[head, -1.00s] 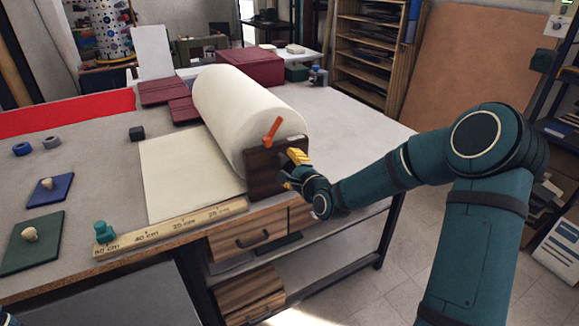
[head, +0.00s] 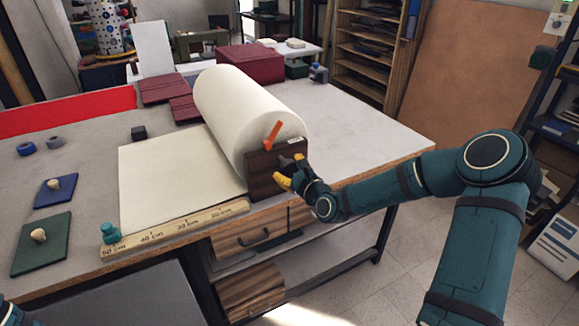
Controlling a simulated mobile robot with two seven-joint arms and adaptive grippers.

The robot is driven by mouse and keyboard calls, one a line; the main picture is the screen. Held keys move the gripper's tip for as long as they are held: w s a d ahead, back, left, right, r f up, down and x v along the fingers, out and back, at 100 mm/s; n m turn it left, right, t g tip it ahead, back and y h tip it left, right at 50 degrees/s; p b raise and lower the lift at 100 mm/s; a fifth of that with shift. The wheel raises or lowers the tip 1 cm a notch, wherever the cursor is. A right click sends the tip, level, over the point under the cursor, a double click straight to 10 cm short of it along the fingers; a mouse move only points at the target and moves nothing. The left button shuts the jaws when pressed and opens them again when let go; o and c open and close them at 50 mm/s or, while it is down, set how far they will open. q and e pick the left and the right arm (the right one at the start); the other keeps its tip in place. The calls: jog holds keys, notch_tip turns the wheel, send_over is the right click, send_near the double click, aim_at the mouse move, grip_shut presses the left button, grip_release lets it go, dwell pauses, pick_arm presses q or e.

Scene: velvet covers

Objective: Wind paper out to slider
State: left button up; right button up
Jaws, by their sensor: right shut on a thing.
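A large cream paper roll (head: 245,105) lies on the table, with its near end in a dark brown wooden stand (head: 270,175). An orange lever (head: 272,134) stands on this stand. The unrolled paper sheet (head: 170,178) lies flat to the left. Its left edge is close to the teal slider (head: 110,232) on the wooden ruler (head: 175,230), at the 50 cm end; I cannot tell if they touch. My right gripper (head: 286,174), with yellow fingers, is shut on the roll's crank handle at the stand's face, mostly hidden by the fingers. My left gripper is out of view.
Left of the sheet are a green pad (head: 40,255) and a blue pad (head: 55,190) with knobs, and grey and blue rings. A small black block (head: 138,132) and maroon books (head: 162,88) lie behind. Drawers (head: 250,232) sit below the tabletop.

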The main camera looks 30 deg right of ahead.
jog(key=shift+d, duration=0.1)
dwell(0.5)
jog(key=o, duration=1.4)
jog(key=shift+f, duration=0.1)
jog(key=shift+c, duration=0.2)
jog(key=s, duration=1.2)
jog(key=shift+d+r, duration=0.35)
jog(key=shift+d, duration=0.05)
